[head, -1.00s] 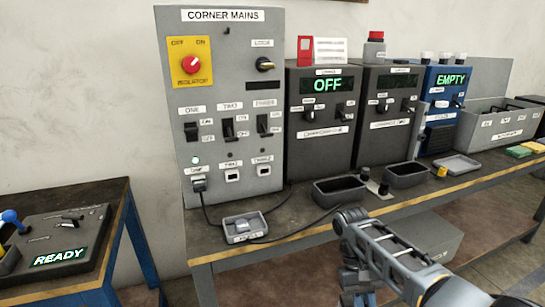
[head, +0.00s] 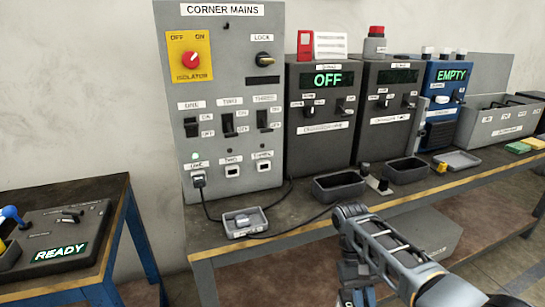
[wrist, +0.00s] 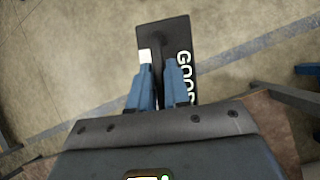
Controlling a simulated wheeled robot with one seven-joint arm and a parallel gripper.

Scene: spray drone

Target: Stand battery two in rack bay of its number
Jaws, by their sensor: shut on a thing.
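In the wrist view my gripper (wrist: 159,66) has its two blue fingers closed on a dark flat block (wrist: 162,30). The block has a pale patch and the lit word GOOD on its face. I cannot read a number on it, so I cannot tell whether it is battery two. It is held over bare floor. In the head view my arm reaches in at the lower right, and the gripper cannot be made out there. A grey open-topped box with several small labels (head: 490,126) stands at the right of the bench. I cannot tell whether it is the rack.
The bench (head: 290,238) carries a grey CORNER MAINS panel (head: 232,150), a dark unit reading OFF (head: 325,115) and a blue unit reading EMPTY (head: 443,105). Small trays (head: 340,186) and a cable lie along its front. A READY console (head: 50,235) is at the left.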

